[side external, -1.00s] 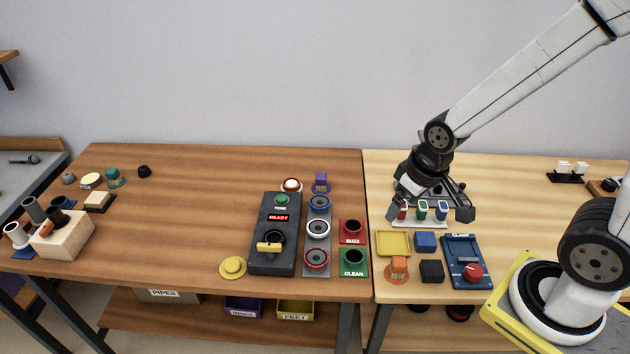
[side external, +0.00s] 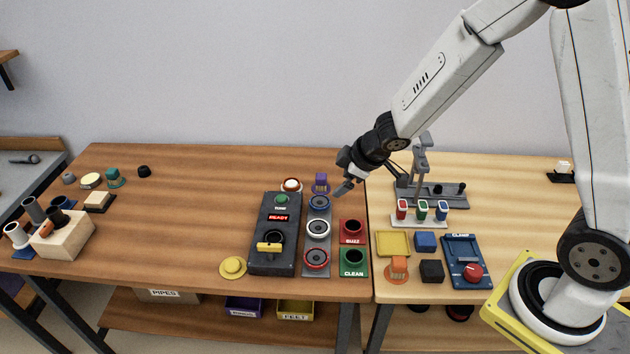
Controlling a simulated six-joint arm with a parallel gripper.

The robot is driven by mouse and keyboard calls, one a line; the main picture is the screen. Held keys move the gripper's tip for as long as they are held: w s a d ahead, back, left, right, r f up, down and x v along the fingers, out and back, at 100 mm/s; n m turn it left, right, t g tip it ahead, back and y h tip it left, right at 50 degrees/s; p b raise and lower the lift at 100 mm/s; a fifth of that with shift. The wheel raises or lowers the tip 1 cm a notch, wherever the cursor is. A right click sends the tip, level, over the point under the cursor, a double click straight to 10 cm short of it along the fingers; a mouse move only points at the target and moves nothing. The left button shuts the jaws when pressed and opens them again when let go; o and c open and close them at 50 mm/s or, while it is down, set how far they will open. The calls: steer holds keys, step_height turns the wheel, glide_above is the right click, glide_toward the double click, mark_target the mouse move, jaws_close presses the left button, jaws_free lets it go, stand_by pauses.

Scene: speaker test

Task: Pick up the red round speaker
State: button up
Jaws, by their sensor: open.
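The red round speaker (side external: 316,259) sits at the near end of a grey strip (side external: 317,274), with a dark round centre. My gripper (side external: 345,177) is in the air above the back right end of the strip, near the blue speaker. One finger points down and left; the other is partly hidden.
A dark tone box (side external: 272,260) with a yellow handle stands left of the strip. Red BUZZ (side external: 353,225) and green CLEAN (side external: 354,270) pads lie to the right. Free tabletop lies further left.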

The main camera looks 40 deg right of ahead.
steer(key=w+a+f+n+g+y, duration=0.1)
steer(key=w+a+f+n+y, duration=0.15)
steer(key=a+f+n, duration=0.2)
steer(key=n+g+y, duration=0.2)
steer(key=n+g, duration=0.3)
glide_toward(317, 257)
steer(key=w+a+f, duration=0.1)
steer(key=shift+s+f, duration=0.2)
steer(key=shift+f, duration=0.45)
steer(key=shift+f, duration=0.1)
steer(key=shift+x, duration=1.15)
steer(key=shift+a+f, duration=0.1)
steer(key=shift+a, duration=0.05)
steer(key=shift+s+x, duration=0.2)
steer(key=shift+x, duration=2.25)
